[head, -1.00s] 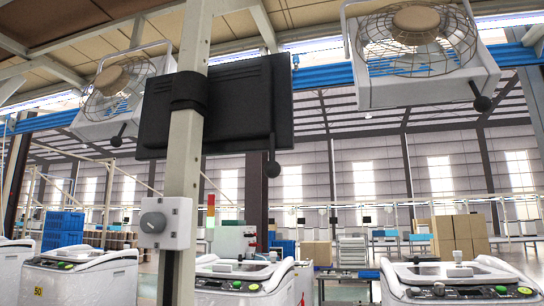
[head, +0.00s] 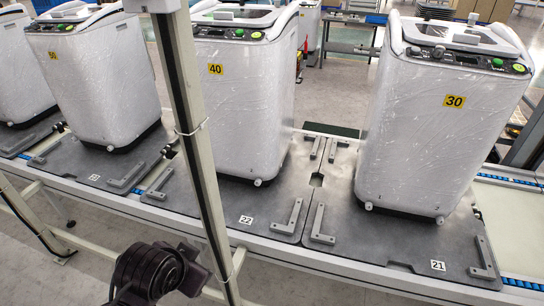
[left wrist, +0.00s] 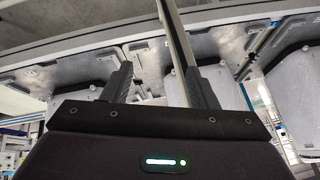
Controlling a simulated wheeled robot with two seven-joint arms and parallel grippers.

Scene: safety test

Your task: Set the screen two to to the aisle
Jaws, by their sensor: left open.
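The screen is outside both current views. The pale post (head: 187,110) that carried it in the earlier head view runs down the left-middle of the head view. The post also shows in the left wrist view (left wrist: 177,40), behind the fingers and nearer the right one. My left gripper (left wrist: 159,70) is open, with its two dark fingers apart and nothing visible held between them. A dark joint of my arm (head: 150,270) is at the bottom of the head view, left of the post. My right gripper is not in view.
Wrapped washing machines numbered 50 (head: 95,85), 40 (head: 235,100) and 30 (head: 440,120) stand on dark pallets along a conveyor. A pale rail (head: 110,255) runs low in front of it. Grey floor (head: 345,90) shows behind the line.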

